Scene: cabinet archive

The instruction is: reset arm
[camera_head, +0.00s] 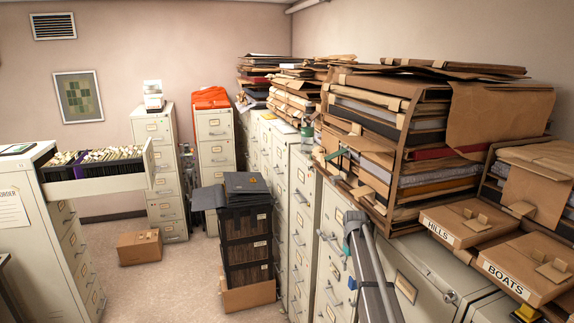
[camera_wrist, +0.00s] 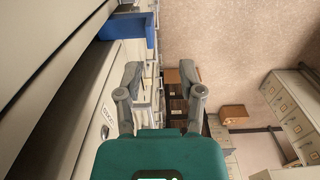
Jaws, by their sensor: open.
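My gripper (camera_wrist: 160,72) shows in the wrist view with its two grey fingers spread apart and nothing between them. Its teal body fills the bottom middle of that view. In the head view my grey arm stands at the lower right, in front of the row of filing cabinets (camera_head: 301,205). The fingers there are small and hard to make out against the drawer fronts. Drawer fronts with a label (camera_wrist: 106,122) run close along the left of the wrist view.
Stacked dark file boxes (camera_head: 246,236) stand on the floor beside the cabinet row. A cardboard box (camera_head: 139,247) lies further back. At left, a cabinet drawer (camera_head: 100,183) full of files stands open. Boxes labelled HILLS (camera_head: 468,221) and BOATS (camera_head: 527,266) lie at right. Floor between is clear.

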